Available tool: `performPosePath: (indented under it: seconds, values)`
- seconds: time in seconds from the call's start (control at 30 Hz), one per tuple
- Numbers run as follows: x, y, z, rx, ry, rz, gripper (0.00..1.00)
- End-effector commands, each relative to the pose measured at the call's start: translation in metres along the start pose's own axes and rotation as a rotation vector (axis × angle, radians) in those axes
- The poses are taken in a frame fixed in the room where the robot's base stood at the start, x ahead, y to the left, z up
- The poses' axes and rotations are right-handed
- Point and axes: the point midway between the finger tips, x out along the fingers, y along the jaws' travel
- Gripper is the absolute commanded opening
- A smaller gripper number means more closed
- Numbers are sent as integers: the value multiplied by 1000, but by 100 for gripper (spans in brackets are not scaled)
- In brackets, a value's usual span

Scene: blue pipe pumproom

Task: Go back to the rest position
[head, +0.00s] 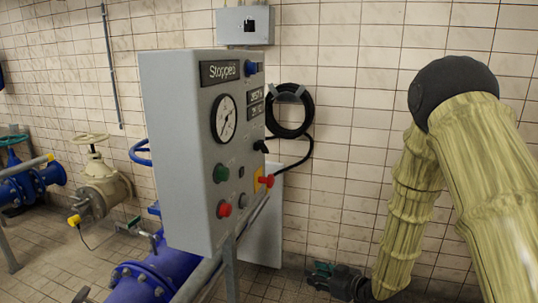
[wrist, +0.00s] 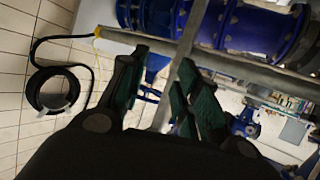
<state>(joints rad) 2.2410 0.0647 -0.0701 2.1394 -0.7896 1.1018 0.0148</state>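My arm (head: 412,200), covered in a yellowish ribbed sleeve with a dark elbow cap, bends down on the right of the head view. My gripper (head: 322,272) hangs at its low end, near the wall base, right of the grey control box. In the wrist view my gripper (wrist: 160,84) shows two dark fingers with green pads, spread apart. No held object shows between them; a grey rail and blue parts lie behind the gap.
The grey control box (head: 183,150), with a gauge, buttons and a "Stopped" label, stands on a rail left of my arm. A coiled black hose (head: 289,110) hangs on the tiled wall. Blue pipes (head: 160,272) run at lower left. Tiled wall lies behind my arm.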

Motion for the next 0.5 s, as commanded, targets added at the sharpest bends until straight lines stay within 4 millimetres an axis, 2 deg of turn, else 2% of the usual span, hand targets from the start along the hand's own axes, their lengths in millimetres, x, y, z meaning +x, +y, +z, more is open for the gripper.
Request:
performPosePath:
  seconds: [0.03, 0.2, 0.37, 0.5]
  values:
    - [-3, -9, 30, 46, -56, 17, 32]
    - [-21, -38, 122, 190, -244, 88, 32]
    - [-53, -72, 202, 315, -429, 150, 32]
    - [-90, -108, 264, 416, -594, 201, 32]
